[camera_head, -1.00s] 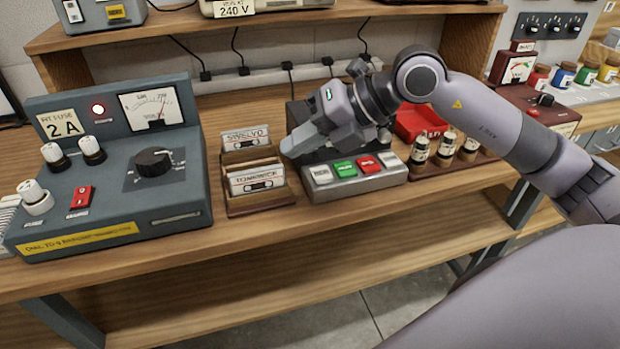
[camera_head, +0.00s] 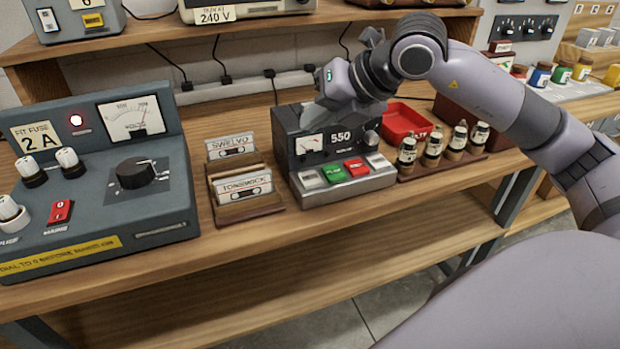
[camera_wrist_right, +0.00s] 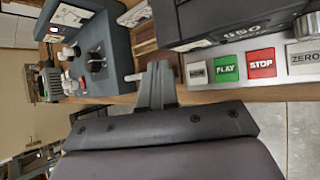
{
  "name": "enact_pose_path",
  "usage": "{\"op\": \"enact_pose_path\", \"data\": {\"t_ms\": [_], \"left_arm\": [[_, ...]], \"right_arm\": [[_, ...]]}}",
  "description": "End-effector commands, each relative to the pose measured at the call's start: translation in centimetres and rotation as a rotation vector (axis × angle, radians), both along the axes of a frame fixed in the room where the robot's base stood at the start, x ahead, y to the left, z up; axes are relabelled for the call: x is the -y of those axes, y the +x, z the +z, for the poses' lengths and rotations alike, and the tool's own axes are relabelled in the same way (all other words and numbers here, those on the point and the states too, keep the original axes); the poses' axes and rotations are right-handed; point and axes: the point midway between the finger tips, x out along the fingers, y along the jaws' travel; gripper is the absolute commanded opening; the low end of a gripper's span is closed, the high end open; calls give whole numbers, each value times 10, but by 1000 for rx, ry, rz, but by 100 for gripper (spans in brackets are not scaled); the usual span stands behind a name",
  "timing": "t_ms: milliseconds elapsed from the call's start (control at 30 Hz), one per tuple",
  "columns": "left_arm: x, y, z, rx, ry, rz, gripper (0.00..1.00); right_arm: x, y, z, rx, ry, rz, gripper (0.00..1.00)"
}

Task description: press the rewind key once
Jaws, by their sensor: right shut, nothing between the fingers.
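The tape deck (camera_head: 290,150) stands on the bench, with a needle meter and a counter (camera_head: 340,137) that looks like 550. Its front row holds a pale leftmost key (camera_head: 312,178), the rewind key by position, then green PLAY (camera_head: 335,174), red STOP (camera_head: 356,168) and pale ZERO (camera_head: 378,161). The right wrist view shows the pale key (camera_wrist_right: 197,71) beside PLAY; its label is unreadable there. My right gripper (camera_head: 322,106) is above the deck's top, apart from the keys. Its shut, empty fingers (camera_wrist_right: 157,84) show in the wrist view. My left gripper is out of view.
A cassette rack (camera_head: 245,195) stands close left of the deck, beside a large fuse-and-dial unit (camera_head: 120,200). Small bottles (camera_head: 433,148) on a wooden stand and a red tray (camera_head: 405,122) are at the right. A shelf (camera_head: 160,40) runs above.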

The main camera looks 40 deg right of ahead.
Motion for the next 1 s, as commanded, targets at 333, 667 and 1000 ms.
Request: {"op": "enact_pose_path", "data": {"t_ms": [333,667,1000], "left_arm": [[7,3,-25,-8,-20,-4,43],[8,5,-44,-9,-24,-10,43],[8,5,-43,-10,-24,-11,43]], "right_arm": [[0,-1,-52,-3,-1,1,0],[0,0,-79,0,0,0,0],[0,0,-79,-1,0,1,0]]}}
